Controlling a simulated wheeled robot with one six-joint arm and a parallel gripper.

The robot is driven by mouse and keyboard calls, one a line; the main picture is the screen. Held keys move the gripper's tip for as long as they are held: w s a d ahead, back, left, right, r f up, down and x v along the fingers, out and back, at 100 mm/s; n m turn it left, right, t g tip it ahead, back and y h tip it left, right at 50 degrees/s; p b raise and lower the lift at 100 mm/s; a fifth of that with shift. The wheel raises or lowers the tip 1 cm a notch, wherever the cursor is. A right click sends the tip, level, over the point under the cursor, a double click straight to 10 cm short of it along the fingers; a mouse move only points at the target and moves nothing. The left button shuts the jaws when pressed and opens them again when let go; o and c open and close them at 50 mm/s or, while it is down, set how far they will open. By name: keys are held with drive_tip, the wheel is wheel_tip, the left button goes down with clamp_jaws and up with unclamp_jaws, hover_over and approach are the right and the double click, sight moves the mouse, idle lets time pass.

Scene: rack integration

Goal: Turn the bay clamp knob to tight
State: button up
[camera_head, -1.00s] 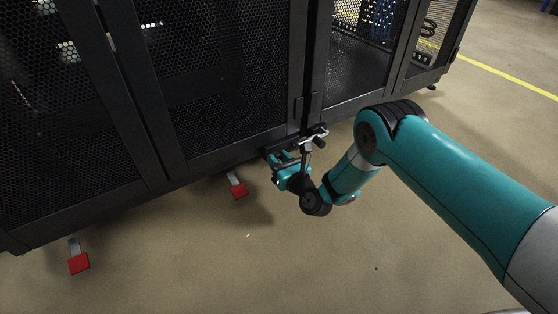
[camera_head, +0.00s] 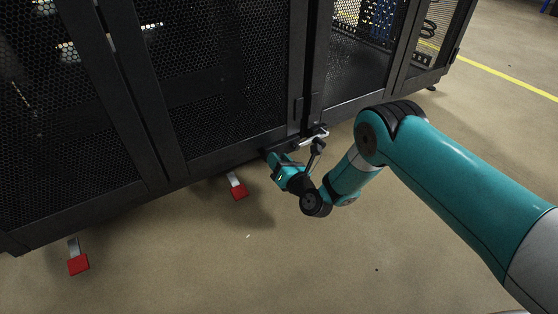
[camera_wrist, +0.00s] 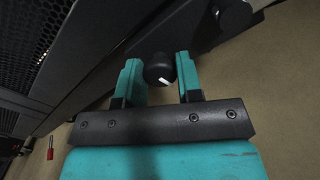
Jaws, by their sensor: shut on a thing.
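The bay clamp knob (camera_wrist: 160,69) is a black round knob with a white mark, in the wrist view. It sits between the two teal fingers of my gripper (camera_wrist: 158,60), which is shut on it. The white mark lies low on the knob, toward the palm. In the head view my gripper (camera_head: 272,157) is at the lower edge of the black rack (camera_head: 222,155), and the knob is hidden there.
A second black round part (camera_wrist: 234,15) is right of the fingers in the wrist view. A metal bracket (camera_head: 314,135) is close above my wrist. Red-ended feet (camera_head: 239,192) (camera_head: 78,264) stick out under the rack. The floor in front is clear.

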drive_tip(key=o, duration=0.9)
drive_tip(key=shift+s, duration=0.1)
drive_tip(key=shift+p+v, duration=8.65)
drive_tip(key=shift+p, duration=2.65)
drive_tip(key=shift+d, duration=0.1)
